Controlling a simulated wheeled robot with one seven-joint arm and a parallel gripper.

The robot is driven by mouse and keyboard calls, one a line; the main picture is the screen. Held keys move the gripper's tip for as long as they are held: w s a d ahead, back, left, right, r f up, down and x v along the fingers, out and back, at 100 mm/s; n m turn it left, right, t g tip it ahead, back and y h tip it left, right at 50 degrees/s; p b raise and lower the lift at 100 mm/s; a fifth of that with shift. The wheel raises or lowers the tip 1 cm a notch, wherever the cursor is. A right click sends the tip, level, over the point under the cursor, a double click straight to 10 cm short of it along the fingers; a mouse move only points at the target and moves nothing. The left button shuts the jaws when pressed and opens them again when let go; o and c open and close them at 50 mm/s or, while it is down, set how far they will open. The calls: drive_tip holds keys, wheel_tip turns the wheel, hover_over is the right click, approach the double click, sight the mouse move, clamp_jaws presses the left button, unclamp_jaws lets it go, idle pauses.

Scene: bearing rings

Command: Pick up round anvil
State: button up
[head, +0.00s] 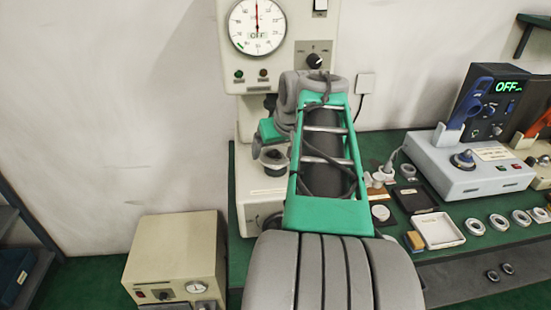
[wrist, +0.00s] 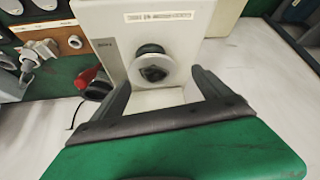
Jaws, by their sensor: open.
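My gripper (wrist: 160,85) is open in the wrist view, its two dark fingers spread over the pale base of the press (wrist: 112,20). Between and just beyond the fingertips stands a round pale flange with a dark knob-like centre, which may be the round anvil (wrist: 152,66). Nothing is held. In the head view, my arm covers much of the press (head: 245,90). A dark-rimmed round part (head: 273,158) shows left of my arm, above the press base; I cannot tell for sure that it is the same part. The fingers are hidden there.
A beige control box (head: 172,255) stands left of the press. Right of my arm lie a white tray (head: 438,231), several metal rings (head: 475,227) and white plugs (head: 380,176) on the green bench. A red and black part (wrist: 95,82) lies close left of my gripper.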

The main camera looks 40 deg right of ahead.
sight(277, 156)
drive_tip(key=shift+o, duration=1.1)
drive_tip(key=x, duration=0.2)
drive_tip(key=d+x, duration=0.1)
drive_tip(key=x, duration=0.2)
drive_tip(key=p+x, duration=0.1)
drive_tip(key=x, duration=0.1)
drive_tip(key=shift+s+d+f, duration=0.1)
drive_tip(key=shift+d, duration=0.3)
drive_tip(key=shift+c, duration=0.4)
drive_tip(key=c, duration=1.7)
drive_tip(key=shift+c, duration=0.2)
drive_tip(key=shift+r, duration=0.25)
